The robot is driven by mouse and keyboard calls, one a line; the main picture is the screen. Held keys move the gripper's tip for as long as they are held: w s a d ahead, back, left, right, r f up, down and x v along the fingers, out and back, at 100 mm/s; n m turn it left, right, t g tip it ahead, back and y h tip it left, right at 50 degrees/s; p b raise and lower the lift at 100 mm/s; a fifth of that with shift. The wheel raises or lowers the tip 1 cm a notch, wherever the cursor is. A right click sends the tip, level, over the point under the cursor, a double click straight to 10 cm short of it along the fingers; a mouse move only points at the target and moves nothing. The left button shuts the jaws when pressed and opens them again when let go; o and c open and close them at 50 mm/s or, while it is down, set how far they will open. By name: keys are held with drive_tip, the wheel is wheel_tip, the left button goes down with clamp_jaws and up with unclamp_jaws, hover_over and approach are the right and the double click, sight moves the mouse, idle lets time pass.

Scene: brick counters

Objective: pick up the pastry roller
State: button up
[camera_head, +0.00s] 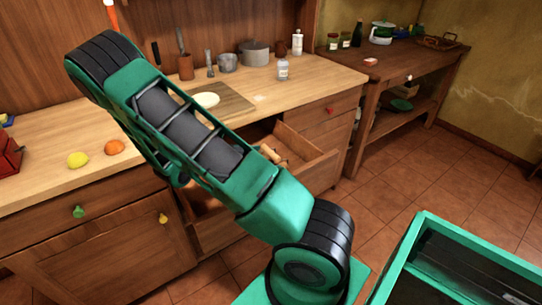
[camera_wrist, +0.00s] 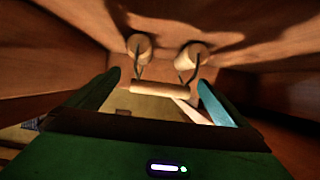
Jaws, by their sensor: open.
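The pastry roller (camera_wrist: 158,89) shows in the wrist view as pale wooden cylinders joined by dark metal arms. Its horizontal cylinder lies between the fingertips of my gripper (camera_wrist: 157,81), and two rounded wooden ends lie just beyond them. My gripper is open, with one finger on each side; I cannot tell whether either touches the roller. In the head view, pale wooden pieces (camera_head: 270,153) show inside the open drawer (camera_head: 308,158), partly covered by my arm. My gripper is hidden there behind the arm.
Wooden drawer walls (camera_wrist: 50,62) rise close around my gripper. The counter (camera_head: 325,80) above holds a cutting board (camera_head: 235,101), a bottle (camera_head: 283,69), a lemon (camera_head: 77,159) and an orange (camera_head: 115,147). A side table (camera_head: 395,70) stands right; tiled floor (camera_head: 400,170) lies clear before it.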

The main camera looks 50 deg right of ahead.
sight(268, 158)
drive_tip(key=x, duration=0.4)
drive_tip(key=shift+d+f, duration=0.1)
drive_tip(key=shift+f, duration=0.1)
